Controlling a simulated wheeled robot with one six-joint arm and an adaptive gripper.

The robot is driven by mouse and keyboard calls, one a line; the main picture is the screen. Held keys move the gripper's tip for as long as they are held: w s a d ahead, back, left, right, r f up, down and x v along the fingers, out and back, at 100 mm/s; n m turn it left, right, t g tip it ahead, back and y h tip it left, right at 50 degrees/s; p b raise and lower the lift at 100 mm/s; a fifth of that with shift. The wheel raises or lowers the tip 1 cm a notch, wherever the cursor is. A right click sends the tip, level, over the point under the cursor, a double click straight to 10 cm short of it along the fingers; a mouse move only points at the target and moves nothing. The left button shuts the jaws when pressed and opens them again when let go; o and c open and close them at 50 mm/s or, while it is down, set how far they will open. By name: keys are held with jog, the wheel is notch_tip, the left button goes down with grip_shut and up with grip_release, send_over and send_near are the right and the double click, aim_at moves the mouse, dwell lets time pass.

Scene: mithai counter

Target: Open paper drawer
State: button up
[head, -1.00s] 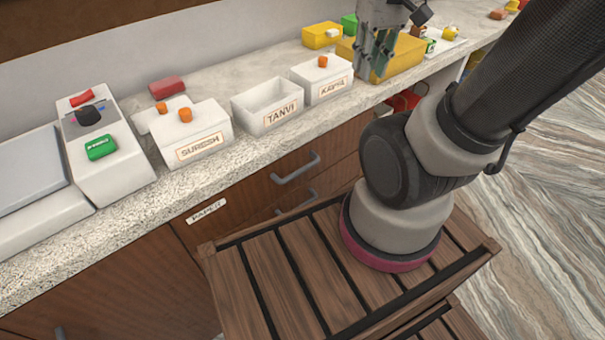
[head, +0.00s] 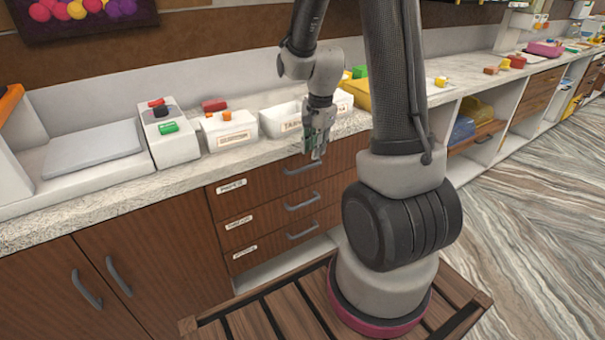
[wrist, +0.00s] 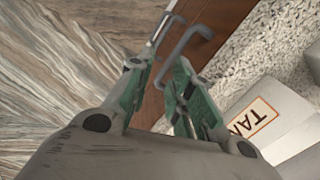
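The paper drawer (head: 262,182) is the top one in a stack of brown wooden drawers under the counter. Its label at the left appears to read PAPER, and its front looks flush with the cabinet. Its grey bar handle (head: 298,169) is partly behind my gripper (head: 316,150), which points down in front of the counter edge. In the wrist view, my gripper (wrist: 160,78) has its green-padded fingers apart. A grey handle (wrist: 186,37) shows between and beyond the fingertips. I cannot tell whether they touch it. Nothing is held.
Two lower drawers with handles (head: 302,203) sit below. On the counter (head: 250,150) stand a white SURESH box (head: 230,138), a TANVI box (head: 284,122) and a scale-like device (head: 95,150). Cabinet doors (head: 140,270) are at left; open floor (head: 500,220) is at right.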

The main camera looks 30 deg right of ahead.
aim_at(308, 167)
jog(key=w+f+m, duration=0.1)
jog(key=f, duration=0.1)
jog(key=w+f+m, duration=0.1)
jog(key=f, duration=0.2)
jog(key=w+f+t, duration=0.1)
jog(key=f, duration=0.1)
jog(key=shift+a+f+m, duration=0.1)
jog(key=shift+f+m, duration=0.05)
jog(key=shift+m, duration=0.25)
grip_shut()
